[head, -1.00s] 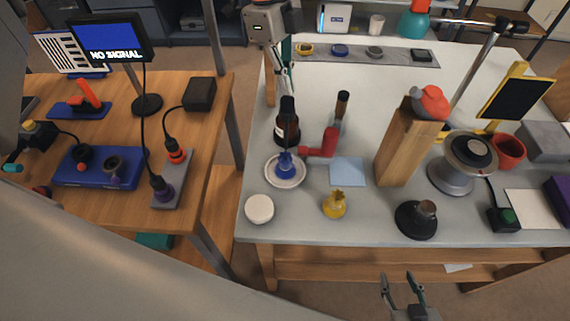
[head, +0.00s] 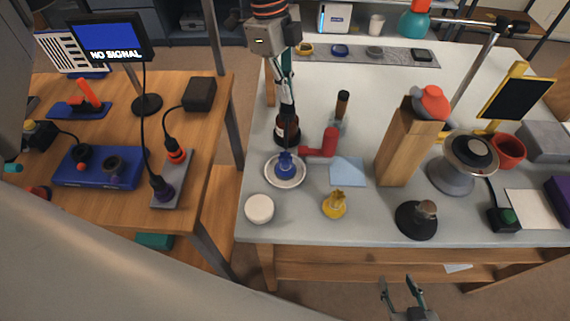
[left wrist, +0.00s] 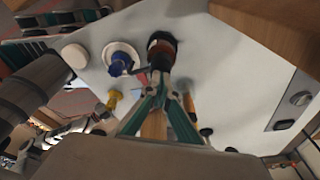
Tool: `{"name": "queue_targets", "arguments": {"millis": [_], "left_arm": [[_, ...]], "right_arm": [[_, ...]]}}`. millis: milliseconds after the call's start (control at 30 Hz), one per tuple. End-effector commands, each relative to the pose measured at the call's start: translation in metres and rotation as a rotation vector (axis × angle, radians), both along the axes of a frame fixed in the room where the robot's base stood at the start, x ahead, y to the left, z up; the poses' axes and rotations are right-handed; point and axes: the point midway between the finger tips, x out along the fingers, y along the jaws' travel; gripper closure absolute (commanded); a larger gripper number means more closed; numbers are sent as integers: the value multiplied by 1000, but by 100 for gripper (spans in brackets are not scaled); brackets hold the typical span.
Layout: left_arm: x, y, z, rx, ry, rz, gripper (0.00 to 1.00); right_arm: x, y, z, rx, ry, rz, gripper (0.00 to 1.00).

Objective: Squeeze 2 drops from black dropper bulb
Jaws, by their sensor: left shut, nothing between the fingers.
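The brown dropper bottle (head: 287,138) stands upright on the light table, left of centre, behind the white dish with a blue object. In the left wrist view the bottle (left wrist: 162,42) lies just beyond my fingertips (left wrist: 161,82). My right gripper (head: 402,292) is empty, fingers apart, in front of the table's near edge.
A wooden block (head: 403,149) stands to the right. A white round lid (head: 259,208) lies near the front edge.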

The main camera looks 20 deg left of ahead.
Motion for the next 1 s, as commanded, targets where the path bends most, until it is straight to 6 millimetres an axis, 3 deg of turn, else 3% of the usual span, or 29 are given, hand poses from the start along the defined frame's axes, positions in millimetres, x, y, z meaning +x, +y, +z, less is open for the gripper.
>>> {"name": "queue_targets", "arguments": {"millis": [367, 1000], "left_arm": [[-1, 0, -2, 2, 3, -1, 100], [0, 0, 25, 0, 2, 0, 100]], "right_arm": [[8, 0, 5, 0, -14, 1, 60], [14, 0, 30, 0, -36, 1, 60]]}}
